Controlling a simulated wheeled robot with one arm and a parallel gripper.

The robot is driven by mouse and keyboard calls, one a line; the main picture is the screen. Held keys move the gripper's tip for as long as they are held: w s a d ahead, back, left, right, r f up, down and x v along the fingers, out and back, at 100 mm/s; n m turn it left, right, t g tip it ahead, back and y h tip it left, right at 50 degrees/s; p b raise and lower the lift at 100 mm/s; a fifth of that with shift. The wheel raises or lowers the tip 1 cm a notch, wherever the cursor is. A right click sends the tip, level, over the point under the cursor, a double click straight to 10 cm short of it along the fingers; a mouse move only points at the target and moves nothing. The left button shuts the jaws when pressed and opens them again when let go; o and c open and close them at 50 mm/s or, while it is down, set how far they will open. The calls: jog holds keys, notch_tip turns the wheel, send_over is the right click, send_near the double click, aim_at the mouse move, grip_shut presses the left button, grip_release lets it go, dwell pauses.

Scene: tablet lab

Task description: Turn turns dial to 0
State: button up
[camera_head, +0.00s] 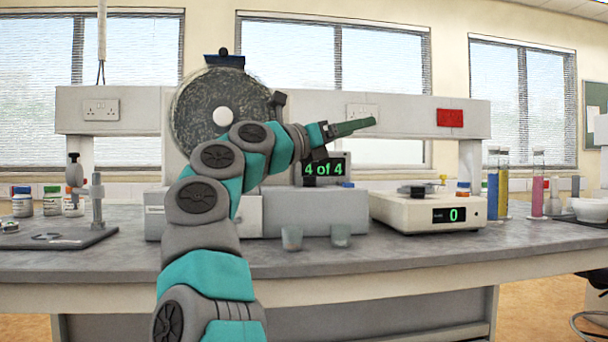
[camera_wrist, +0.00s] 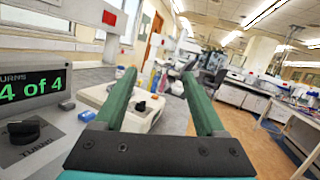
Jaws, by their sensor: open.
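The turns display (camera_head: 323,169) reads "4 of 4" in green on the grey machine and also shows large in the wrist view (camera_wrist: 34,88). Below it in the wrist view, a black dial (camera_wrist: 22,131) sits on the grey panel, with partly readable lettering under it. In the head view I cannot make out the dial. My gripper (camera_head: 358,127) is raised in front of the machine, pointing right. Its green fingers (camera_wrist: 160,75) are spread with nothing between them. The dial lies left of the fingers in the wrist view, apart from them.
A round drum (camera_head: 190,112) stands behind my arm. A white balance (camera_head: 420,211) reading "0" is right of the machine. Glass cylinders (camera_head: 503,185) and a white bowl (camera_head: 589,209) stand farther right. Two small grey cups (camera_head: 341,235) are at the machine's front.

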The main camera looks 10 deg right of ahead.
aim_at(304, 188)
jog(key=w+a+f+n+t+y, duration=0.3)
jog(key=w+a+f+t+y, duration=0.2)
jog(key=w+a+f+y, duration=0.45)
jog(key=w, duration=0.1)
jog(key=w+d+h+p, duration=0.1)
jog(key=w+h+p, duration=0.1)
jog(key=shift+w+d+f+h, duration=0.1)
jog(key=shift+w+d+h, duration=0.15)
jog(key=shift+d, duration=0.1)
jog(key=shift+w+d+f, duration=0.1)
jog(key=shift+w+d, duration=0.25)
jog(key=shift+w, duration=0.05)
grip_shut()
